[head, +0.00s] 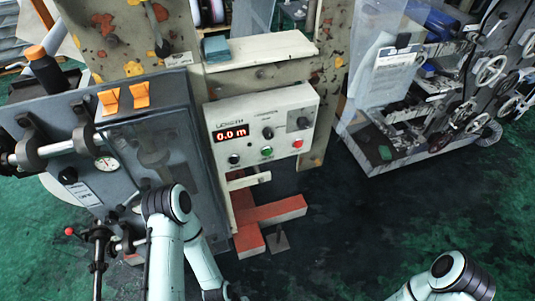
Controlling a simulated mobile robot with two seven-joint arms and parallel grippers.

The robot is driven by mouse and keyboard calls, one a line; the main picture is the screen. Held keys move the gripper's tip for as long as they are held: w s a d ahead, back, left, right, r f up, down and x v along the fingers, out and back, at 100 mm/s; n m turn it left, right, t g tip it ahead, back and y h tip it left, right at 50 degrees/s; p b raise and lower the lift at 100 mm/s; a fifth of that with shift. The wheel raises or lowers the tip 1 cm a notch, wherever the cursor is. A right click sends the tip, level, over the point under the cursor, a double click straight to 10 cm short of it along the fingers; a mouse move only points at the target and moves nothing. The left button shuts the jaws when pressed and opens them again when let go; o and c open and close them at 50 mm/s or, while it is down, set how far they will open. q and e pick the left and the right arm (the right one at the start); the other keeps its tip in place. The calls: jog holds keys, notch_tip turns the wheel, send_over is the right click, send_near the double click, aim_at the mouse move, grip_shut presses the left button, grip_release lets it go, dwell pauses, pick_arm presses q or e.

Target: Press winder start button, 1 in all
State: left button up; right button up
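A cream control panel (262,122) stands in the middle of the head view, tilted toward me. Its red display (232,133) reads 0.0 m. Along its lower part are a green button (267,152), a red button (298,144) to its right and a dark knob (234,159) to its left. The small labels are too small to read, so I cannot tell by name which is the winder start button. The panel face is unobstructed. My arms show at the lower left and bottom right, but neither gripper is in view; nothing touches the buttons.
A grey machine cabinet (160,125) with a gauge (107,163) and rods stands left of the panel. An orange-red foot frame (270,213) lies below it. A clipboard (396,62) and a machine with handwheels (491,70) are at right. Dark floor (350,225) lies open between.

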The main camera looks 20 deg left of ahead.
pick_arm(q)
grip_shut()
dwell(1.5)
